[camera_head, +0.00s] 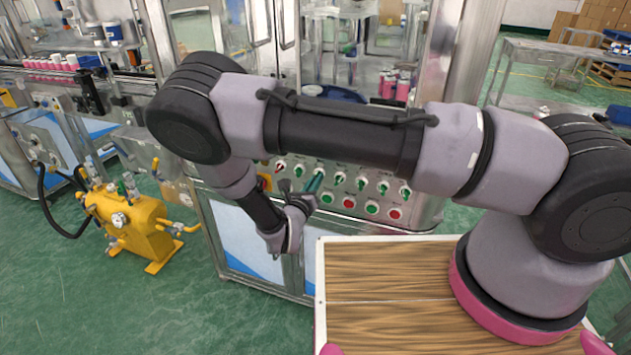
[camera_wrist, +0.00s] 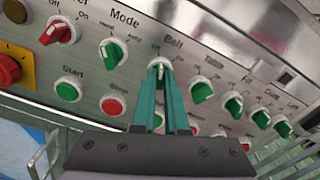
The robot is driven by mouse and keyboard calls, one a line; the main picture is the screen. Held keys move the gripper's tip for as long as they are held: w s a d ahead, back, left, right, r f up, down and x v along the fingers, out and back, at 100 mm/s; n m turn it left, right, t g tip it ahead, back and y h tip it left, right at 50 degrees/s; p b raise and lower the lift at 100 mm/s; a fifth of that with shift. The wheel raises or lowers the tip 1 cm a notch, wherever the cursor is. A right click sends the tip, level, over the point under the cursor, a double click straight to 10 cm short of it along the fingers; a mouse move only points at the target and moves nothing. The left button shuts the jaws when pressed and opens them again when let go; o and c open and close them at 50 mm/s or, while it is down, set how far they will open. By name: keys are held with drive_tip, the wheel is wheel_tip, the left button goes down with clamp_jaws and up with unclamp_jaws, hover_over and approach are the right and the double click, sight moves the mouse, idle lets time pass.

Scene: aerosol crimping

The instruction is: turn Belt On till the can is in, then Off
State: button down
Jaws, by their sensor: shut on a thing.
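The Belt knob (camera_wrist: 159,66) sits under its "Belt" label on the control panel, in the upper middle of the wrist view. My gripper (camera_wrist: 159,72) has its two green fingers closed around this knob, and they hide most of it, so its exact setting is hard to read. In the head view my gripper (camera_head: 316,182) reaches the panel (camera_head: 408,203) from the left, below my forearm. Pink cans (camera_head: 390,86) show behind the machine's glass. I cannot tell which of them is the task's can.
Beside the Belt knob are the green Mode knob (camera_wrist: 113,52) and the Table knob (camera_wrist: 201,92). Start (camera_wrist: 68,91) and Stop (camera_wrist: 113,104) buttons sit at lower left, a red emergency button (camera_wrist: 8,70) at far left. A yellow pump unit (camera_head: 135,225) stands on the floor at left.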

drive_tip(key=shift+m, duration=4.9)
drive_tip(key=c, duration=0.9)
unclamp_jaws()
drive_tip(key=shift+c, duration=0.2)
drive_tip(key=v, duration=1.1)
drive_tip(key=shift+w+r, duration=0.1)
